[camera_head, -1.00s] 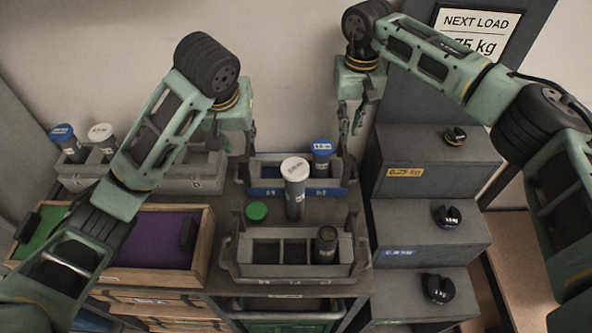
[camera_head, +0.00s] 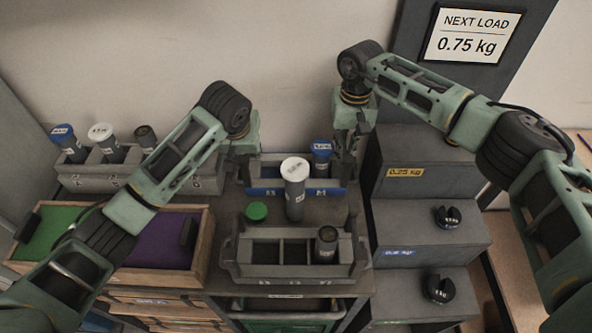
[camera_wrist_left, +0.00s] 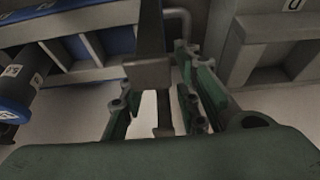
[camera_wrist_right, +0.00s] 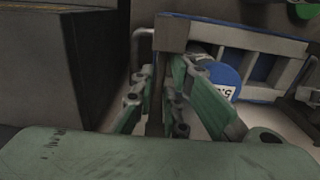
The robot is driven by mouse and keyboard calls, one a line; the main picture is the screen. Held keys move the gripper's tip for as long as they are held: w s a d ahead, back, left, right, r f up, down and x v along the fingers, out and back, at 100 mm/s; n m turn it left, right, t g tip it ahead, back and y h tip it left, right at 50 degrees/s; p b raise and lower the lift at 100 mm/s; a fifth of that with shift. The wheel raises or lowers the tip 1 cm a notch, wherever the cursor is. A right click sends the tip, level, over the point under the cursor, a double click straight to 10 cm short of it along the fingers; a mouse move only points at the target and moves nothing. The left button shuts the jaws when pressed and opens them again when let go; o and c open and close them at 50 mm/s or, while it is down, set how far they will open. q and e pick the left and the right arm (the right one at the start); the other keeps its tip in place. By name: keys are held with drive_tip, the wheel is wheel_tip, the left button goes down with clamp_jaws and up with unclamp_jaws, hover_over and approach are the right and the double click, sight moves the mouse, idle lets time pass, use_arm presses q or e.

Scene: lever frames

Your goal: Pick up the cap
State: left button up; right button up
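The green cap (camera_head: 257,211) lies flat on the dark bench, left of a tall grey canister (camera_head: 295,195) with a white lid. My left gripper (camera_head: 243,172) is behind the cap, at the left end of the blue tray (camera_head: 268,191). In the left wrist view my left gripper (camera_wrist_left: 160,95) is open, with a grey upright piece between its fingers. My right gripper (camera_head: 346,165) is at the tray's right end. In the right wrist view my right gripper (camera_wrist_right: 160,90) looks open around a similar upright, with little space beside it.
A blue-lidded canister (camera_head: 321,158) stands in the blue tray. A grey tray (camera_head: 250,268) in front holds one dark canister (camera_head: 327,243). Grey steps (camera_head: 425,225) with black weights rise at right. A rack (camera_head: 80,182) with several canisters and wooden bins (camera_head: 207,250) are at left.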

use_arm(q)
drive_tip(key=shift+c, duration=0.5)
clamp_jaws()
drive_tip(key=shift+r, duration=0.1)
